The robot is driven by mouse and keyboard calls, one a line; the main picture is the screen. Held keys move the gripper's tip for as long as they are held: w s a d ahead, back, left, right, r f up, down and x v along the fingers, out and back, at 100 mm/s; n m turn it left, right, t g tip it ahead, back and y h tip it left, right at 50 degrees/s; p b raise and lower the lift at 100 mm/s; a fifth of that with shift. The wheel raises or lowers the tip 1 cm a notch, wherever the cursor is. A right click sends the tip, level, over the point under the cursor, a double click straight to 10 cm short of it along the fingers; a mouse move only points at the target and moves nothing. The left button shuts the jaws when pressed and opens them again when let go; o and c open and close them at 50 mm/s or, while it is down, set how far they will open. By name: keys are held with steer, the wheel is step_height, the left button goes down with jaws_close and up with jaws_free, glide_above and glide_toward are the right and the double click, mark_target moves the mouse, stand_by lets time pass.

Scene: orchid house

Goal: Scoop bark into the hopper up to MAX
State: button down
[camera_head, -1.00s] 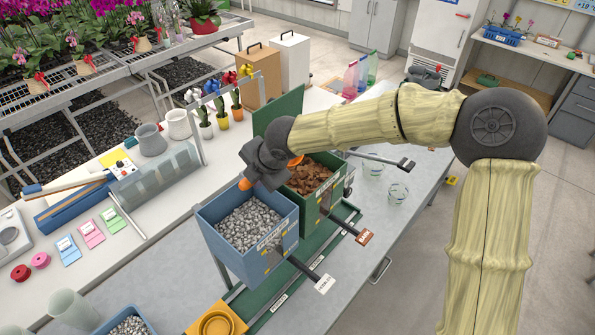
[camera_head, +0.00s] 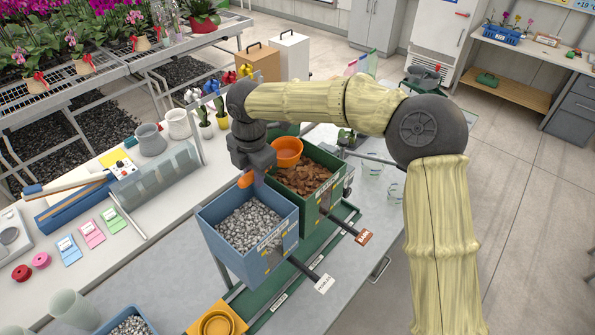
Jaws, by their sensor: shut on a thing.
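The green hopper (camera_head: 325,197) stands on the bench with brown bark (camera_head: 305,182) in it. I cannot read a MAX mark on it. An orange scoop (camera_head: 287,151) has its round cup over the back of the green hopper, and its orange handle end (camera_head: 246,179) shows below my gripper (camera_head: 250,170). My gripper points down and is shut on the scoop, above the back edge of the blue hopper. The cup's contents cannot be made out. The fingertips are mostly hidden by the wrist.
The blue hopper (camera_head: 225,240) with grey gravel (camera_head: 250,226) stands beside the green hopper, at front left. Labelled levers (camera_head: 318,278) stick out in front. Potted plants (camera_head: 221,115) stand behind. Clear cups (camera_head: 394,192) stand at right.

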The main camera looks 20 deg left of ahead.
steer(key=shift+d+r, duration=0.1)
steer(key=shift+r, duration=1.45)
steer(key=shift+w, duration=0.1)
steer(key=shift+s, duration=0.2)
steer(key=shift+w, duration=0.1)
